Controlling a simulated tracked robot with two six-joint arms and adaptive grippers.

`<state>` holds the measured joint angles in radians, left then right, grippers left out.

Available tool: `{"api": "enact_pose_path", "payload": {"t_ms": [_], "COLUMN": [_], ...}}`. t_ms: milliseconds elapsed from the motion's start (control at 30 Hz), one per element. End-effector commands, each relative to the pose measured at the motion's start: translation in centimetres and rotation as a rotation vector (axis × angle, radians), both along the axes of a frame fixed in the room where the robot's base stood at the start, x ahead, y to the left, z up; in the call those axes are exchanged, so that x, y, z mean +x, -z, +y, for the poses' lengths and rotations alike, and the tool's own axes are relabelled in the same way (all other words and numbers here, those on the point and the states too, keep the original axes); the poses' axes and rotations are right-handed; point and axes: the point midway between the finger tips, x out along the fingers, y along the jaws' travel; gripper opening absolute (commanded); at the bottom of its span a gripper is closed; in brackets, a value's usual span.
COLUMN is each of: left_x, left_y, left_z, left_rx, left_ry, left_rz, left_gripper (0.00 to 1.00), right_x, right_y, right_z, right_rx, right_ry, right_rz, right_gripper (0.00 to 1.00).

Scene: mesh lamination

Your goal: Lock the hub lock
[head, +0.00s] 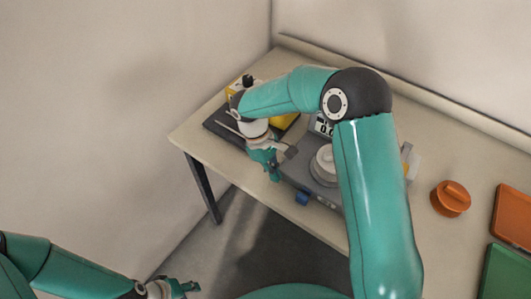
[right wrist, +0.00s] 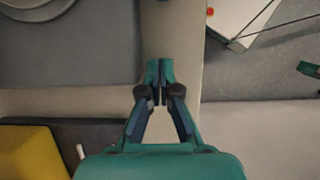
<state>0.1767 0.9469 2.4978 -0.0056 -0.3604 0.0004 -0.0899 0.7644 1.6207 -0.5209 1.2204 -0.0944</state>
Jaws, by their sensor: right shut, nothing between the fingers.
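A grey device (head: 297,172) stands on the table with a pale round hub (head: 325,160) on top and a blue part (head: 302,198) at its front. I cannot tell which part is the hub lock. My right gripper (head: 273,170) is at the left end of the device, its fingers shut and empty. Any contact is unclear. My left gripper (head: 182,288) is low, away from the table; its finger opening is too small to tell.
A dark tray (head: 222,132) with yellow items (head: 284,121) is behind my right gripper. My right arm covers part of the device. The front-left table edge is close.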

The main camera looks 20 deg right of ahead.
Motion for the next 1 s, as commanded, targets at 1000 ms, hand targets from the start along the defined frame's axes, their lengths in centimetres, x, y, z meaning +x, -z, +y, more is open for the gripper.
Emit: {"api": "enact_pose_path", "payload": {"t_ms": [1000], "left_x": [-0.1], "left_y": [0.8], "left_z": [0.0], "left_rx": [0.000], "left_ry": [0.000], "left_rz": [0.001], "left_gripper": [0.40], "right_x": [2.1], "right_y": [-6.9], "right_z": [0.9], "right_rx": [0.001], "right_ry": [0.013], "right_rz": [0.001], "right_gripper": [0.00]}}
